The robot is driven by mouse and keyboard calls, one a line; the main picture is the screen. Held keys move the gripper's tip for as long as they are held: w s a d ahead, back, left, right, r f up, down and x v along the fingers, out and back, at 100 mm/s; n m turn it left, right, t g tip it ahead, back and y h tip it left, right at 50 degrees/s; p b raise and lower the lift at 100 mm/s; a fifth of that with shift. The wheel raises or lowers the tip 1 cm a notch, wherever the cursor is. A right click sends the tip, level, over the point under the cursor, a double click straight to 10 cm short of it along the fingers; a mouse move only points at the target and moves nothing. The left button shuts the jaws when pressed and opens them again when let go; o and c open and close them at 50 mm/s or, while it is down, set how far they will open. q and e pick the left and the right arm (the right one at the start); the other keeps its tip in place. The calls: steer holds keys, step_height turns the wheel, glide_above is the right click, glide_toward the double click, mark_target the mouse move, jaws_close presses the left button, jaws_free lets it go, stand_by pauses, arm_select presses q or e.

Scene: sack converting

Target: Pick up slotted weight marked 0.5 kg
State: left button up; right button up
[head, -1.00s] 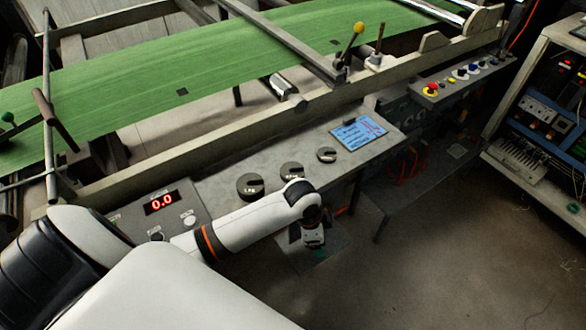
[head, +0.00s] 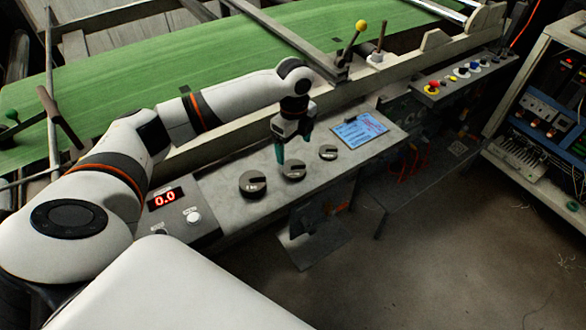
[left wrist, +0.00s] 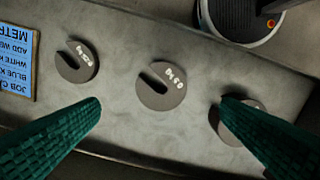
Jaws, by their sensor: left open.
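Three dark slotted weights lie flat in a row on the grey bench. The middle one (head: 293,172) appears to be the 0.5 kg weight, though its marking is hard to read. In the left wrist view this middle weight (left wrist: 172,98) lies between and beyond the two green fingers, with its slot towards the upper left. My left gripper (head: 294,153) is open, pointing down above the middle weight and holding nothing. In the left wrist view its fingertips (left wrist: 162,103) are spread wide, and the right one partly covers the largest weight. My right gripper is not in view.
The largest weight (head: 253,187), seemingly marked 1 kg, lies left of the middle one. The smallest (head: 328,153) lies right, near a blue job card (head: 360,131). A red display (head: 165,199) stands left. A machine rail (head: 240,125) runs behind the bench (head: 225,190).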

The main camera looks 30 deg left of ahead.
mark_target(293, 163)
arm_select(q)
step_height(293, 163, down, 8)
steer(key=shift+s+r+p, duration=0.1)
steer(key=shift+r+p, duration=0.05)
steer(key=shift+p, duration=0.3)
steer(key=shift+c, duration=0.4)
steer(key=shift+r, duration=0.1)
steer(key=c, duration=1.4)
